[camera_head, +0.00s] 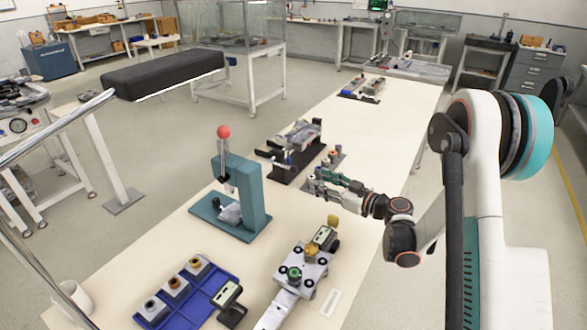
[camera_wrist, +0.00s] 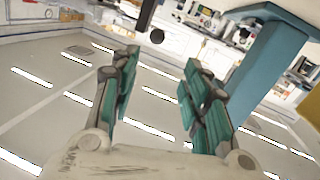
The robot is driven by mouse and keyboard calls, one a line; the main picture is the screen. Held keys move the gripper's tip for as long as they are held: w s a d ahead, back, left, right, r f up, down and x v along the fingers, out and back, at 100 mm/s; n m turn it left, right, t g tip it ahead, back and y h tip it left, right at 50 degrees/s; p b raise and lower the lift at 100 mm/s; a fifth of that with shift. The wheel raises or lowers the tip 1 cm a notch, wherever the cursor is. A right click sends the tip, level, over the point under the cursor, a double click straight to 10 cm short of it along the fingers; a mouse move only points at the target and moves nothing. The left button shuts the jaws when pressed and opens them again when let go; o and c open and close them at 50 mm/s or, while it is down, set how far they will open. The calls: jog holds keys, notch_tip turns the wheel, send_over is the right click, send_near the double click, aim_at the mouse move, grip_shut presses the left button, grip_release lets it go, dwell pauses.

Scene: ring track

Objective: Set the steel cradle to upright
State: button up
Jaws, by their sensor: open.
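I cannot tell for sure which part is the steel cradle. A grey metal piece (camera_head: 230,213) sits low on the base of a teal press (camera_head: 258,195) with a red-knobbed lever. Another silver metal piece (camera_head: 298,134) lies on a black fixture behind it. My gripper (camera_head: 322,183) is above the table, right of the press and apart from both pieces, pointing left. In the wrist view my gripper (camera_wrist: 160,62) is open with nothing between its green-padded fingers. The teal press column (camera_wrist: 265,65) shows beyond the right finger; no cradle is clear there.
A blue tray (camera_head: 187,302) with knobbed blocks is at the front left. A silver fixture (camera_head: 303,268) with a green knob stands in front of my gripper. The table (camera_head: 385,135) is mostly clear farther back.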

aim_at(294, 169)
jog(key=shift+t, duration=0.4)
jog(key=b+x, duration=0.1)
jog(key=x, duration=0.3)
jog(key=f+b+x, duration=0.1)
jog(key=x, duration=0.4)
jog(key=b+x, duration=0.1)
jog(key=x, duration=0.3)
jog(key=shift+w+f, duration=0.3)
jog(key=shift+w, duration=0.1)
jog(key=shift+c, duration=0.4)
grip_shut()
